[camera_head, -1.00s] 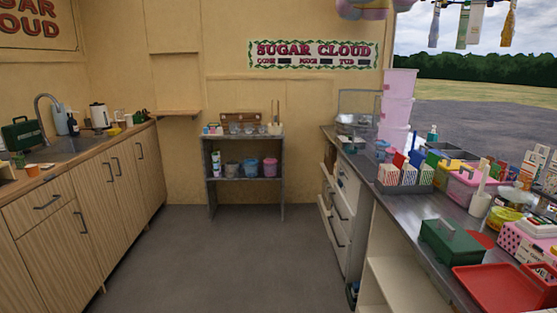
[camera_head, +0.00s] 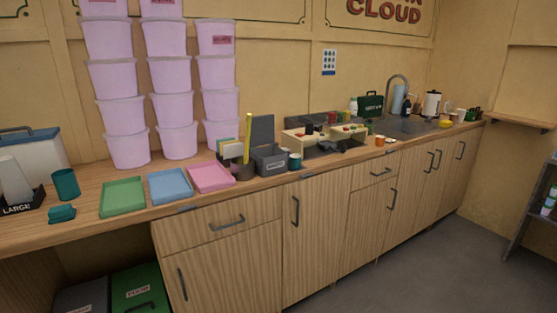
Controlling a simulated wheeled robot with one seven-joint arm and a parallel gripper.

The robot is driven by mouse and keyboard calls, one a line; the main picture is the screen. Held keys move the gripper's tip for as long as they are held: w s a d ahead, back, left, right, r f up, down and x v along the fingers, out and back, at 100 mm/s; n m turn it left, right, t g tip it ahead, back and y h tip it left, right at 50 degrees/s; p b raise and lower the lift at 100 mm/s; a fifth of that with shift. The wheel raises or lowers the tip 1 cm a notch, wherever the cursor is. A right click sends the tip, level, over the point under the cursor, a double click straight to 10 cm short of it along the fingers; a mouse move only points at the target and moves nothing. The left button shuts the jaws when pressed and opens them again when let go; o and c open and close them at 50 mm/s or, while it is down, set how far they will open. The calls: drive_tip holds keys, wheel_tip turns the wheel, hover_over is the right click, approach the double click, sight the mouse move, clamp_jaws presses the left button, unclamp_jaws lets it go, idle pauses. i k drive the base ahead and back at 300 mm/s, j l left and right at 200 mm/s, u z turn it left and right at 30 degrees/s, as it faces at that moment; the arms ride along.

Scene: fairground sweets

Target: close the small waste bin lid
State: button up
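A small dark grey bin (camera_head: 270,160) with a pale label on its front stands on the wooden counter, near the middle of the view. I take it to be the small waste bin. Its lid (camera_head: 263,131) stands up at the back, so the bin is open. The label is too small to read. My gripper is not in view.
A teal cup (camera_head: 295,160) stands close to the bin's right. A dark holder (camera_head: 246,170) with a yellow stick is at its left, beside a pink tray (camera_head: 211,177). Larger lidded bins, one green (camera_head: 138,287), sit under the counter.

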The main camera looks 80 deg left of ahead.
sight(262, 130)
drive_tip(key=u, duration=2.6)
